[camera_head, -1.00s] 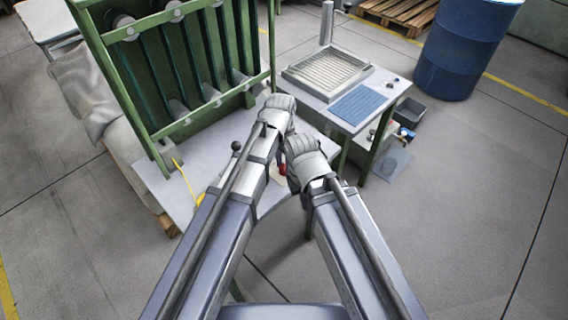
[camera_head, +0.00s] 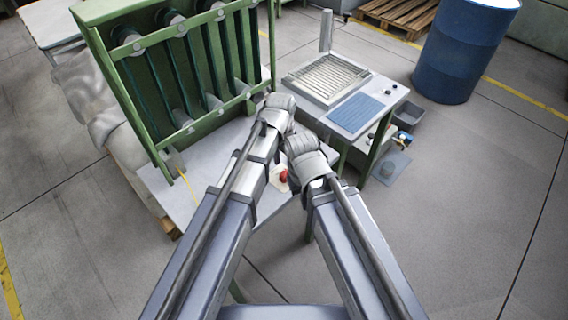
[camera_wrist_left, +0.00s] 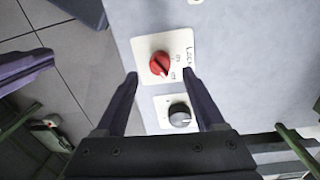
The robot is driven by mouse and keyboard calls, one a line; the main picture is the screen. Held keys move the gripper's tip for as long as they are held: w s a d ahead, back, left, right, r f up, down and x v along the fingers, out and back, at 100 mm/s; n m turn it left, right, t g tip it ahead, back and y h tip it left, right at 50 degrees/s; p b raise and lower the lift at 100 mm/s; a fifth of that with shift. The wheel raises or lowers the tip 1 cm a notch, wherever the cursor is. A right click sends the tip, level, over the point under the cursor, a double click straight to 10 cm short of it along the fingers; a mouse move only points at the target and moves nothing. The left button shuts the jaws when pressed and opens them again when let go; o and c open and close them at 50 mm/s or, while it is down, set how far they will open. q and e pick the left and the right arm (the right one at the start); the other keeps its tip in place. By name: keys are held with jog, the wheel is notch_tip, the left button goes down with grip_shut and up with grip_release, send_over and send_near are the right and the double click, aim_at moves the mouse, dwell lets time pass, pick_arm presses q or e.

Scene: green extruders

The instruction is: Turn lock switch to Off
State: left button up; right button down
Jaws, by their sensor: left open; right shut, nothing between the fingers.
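The lock switch is a red knob (camera_wrist_left: 158,64) on a white plate marked with lettering, fixed to a pale grey surface. It also shows as a small red spot in the head view (camera_head: 283,176). My left gripper (camera_wrist_left: 161,76) is open, its two fingertips on either side of the red knob's lower part in the picture. I cannot tell whether they touch it. In the head view my left wrist hides its fingers. My right gripper is beside the left one; a dark purple finger (camera_wrist_left: 25,67) at the left of the wrist view looks like part of it, with nothing held.
A black knob (camera_wrist_left: 180,115) on its own white plate sits close below the red one. A green rack (camera_head: 165,75) stands behind my left arm. A bench with a grille (camera_head: 327,75) and blue mat (camera_head: 353,112) is to the right, with a blue drum (camera_head: 465,50) beyond.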

pick_arm(q)
notch_tip(320, 180, up, 4)
jog(key=p, duration=0.3)
jog(key=shift+w+a+r, duration=0.1)
jog(key=s+a+n+t, duration=0.1)
jog(key=s+a+n, duration=0.35)
jog(key=a, duration=0.35)
jog(key=s+a+n, duration=0.3)
jog(key=a+n, duration=0.2)
jog(key=a, duration=0.4)
jog(key=s+d+m+y, duration=0.1)
jog(key=s+d+m, duration=0.2)
jog(key=s+d, duration=0.3)
jog(key=d, duration=0.5)
jog(key=shift+d+g+y, duration=0.2)
jog(key=shift+g+y, duration=0.1)
jog(key=shift+g, duration=0.1)
